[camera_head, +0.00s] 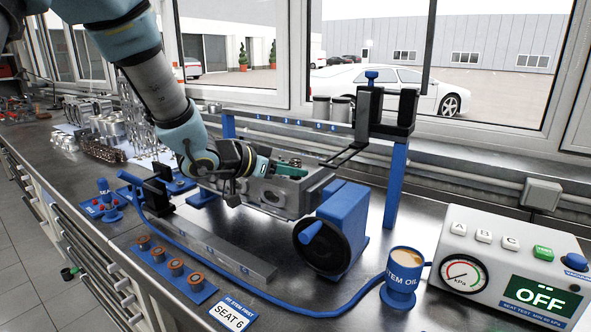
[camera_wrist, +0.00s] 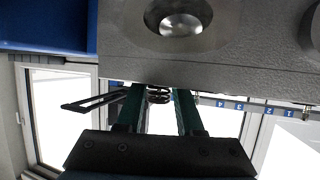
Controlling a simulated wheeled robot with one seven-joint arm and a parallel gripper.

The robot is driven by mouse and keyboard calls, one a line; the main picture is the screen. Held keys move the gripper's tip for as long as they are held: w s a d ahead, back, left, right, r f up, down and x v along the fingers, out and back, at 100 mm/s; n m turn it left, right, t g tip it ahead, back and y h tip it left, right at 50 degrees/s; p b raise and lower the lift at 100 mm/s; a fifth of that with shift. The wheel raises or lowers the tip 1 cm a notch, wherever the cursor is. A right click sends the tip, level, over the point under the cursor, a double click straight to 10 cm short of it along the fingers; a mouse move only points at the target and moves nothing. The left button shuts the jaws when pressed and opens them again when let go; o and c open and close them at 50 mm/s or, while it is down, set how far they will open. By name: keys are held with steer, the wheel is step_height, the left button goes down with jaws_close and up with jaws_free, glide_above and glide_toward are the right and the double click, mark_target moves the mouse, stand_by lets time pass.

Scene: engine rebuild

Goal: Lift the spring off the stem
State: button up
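A dark coiled spring (camera_wrist: 159,95) shows in the wrist view at the lower edge of the grey cylinder head (camera_wrist: 250,60). My gripper's two green fingers (camera_wrist: 159,92) stand apart, one on each side of the spring. The stem is not clear to see. In the head view my gripper (camera_head: 292,166) lies level at the grey cylinder head (camera_head: 270,196) on the bench fixture, and the spring is hidden there.
A blue frame (camera_head: 398,185) with a dark clamp stands behind. A blue-and-black wheel (camera_head: 330,240), a stem oil cup (camera_head: 403,275) and a test box reading OFF (camera_head: 515,265) stand at right. A blue tray (camera_head: 175,270) with several copper-coloured rings lies in front.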

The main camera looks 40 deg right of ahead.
jaws_close()
